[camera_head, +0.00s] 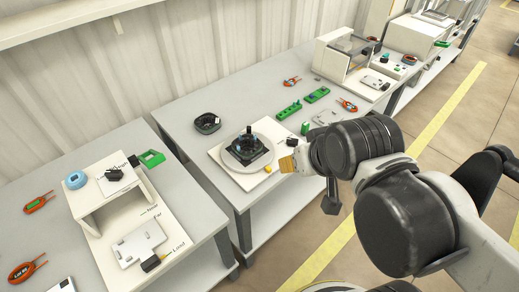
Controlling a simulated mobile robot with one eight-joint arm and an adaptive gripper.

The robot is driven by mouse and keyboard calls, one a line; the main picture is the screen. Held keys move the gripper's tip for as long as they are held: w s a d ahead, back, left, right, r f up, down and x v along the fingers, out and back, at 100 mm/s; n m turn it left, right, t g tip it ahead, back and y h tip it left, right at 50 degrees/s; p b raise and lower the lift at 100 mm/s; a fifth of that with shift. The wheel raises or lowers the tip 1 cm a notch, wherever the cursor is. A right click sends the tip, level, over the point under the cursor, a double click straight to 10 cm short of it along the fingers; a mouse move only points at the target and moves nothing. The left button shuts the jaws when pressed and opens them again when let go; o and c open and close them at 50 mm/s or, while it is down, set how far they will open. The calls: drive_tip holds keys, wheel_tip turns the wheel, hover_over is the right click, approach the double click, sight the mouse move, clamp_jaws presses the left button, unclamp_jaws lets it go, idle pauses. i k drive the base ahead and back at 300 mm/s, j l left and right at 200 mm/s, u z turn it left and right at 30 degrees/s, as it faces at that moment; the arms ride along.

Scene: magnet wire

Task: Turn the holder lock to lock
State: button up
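A black holder (247,149) with a square base and an upright knob-like part on top sits on a round light plate (240,127) on the middle table. I cannot tell which part is its lock or which way it is turned. A small yellow ball-like piece (267,169) is at the plate's front right edge. My gripper (288,163) is to the right of the holder, apart from it in the picture. A tan piece shows at its end. My dark arm links hide most of it, so its opening and any contact cannot be seen.
Green parts (289,110) and red-and-green tools (347,104) lie at the table's back right. A white stand (93,205) is on the left table, and a white box (340,62) stands at the far end.

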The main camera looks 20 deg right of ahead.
sight(291, 142)
drive_tip(key=k+l+u, duration=0.1)
drive_tip(key=l, duration=0.3)
drive_tip(key=k+l+u, duration=0.1)
drive_tip(key=l, duration=0.35)
drive_tip(key=k+l+u, duration=0.1)
drive_tip(key=l, duration=0.3)
drive_tip(key=k, duration=0.05)
